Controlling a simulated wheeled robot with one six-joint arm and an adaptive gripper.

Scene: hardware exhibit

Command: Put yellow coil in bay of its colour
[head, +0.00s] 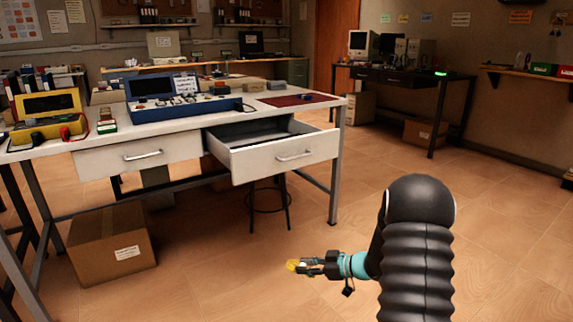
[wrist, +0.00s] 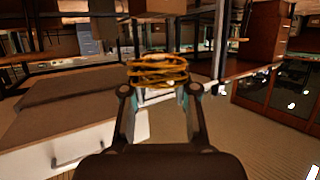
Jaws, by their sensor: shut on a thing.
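The yellow coil (wrist: 158,72) is a bundle of loops between my fingertips in the wrist view. It shows as a small yellow spot in the head view (head: 292,265). My gripper (head: 303,266) is shut on it and holds it in the air, in front of and below the white table (head: 240,115). The open drawer (head: 285,155) of the table is behind and above it in the picture. The bays of different colours cannot be made out in either view.
A closed drawer (head: 137,156) is left of the open one. A cardboard box (head: 112,245) stands on the floor under the table, and a stool (head: 270,200) behind. A blue case (head: 180,110) and yellow device (head: 48,110) are on top.

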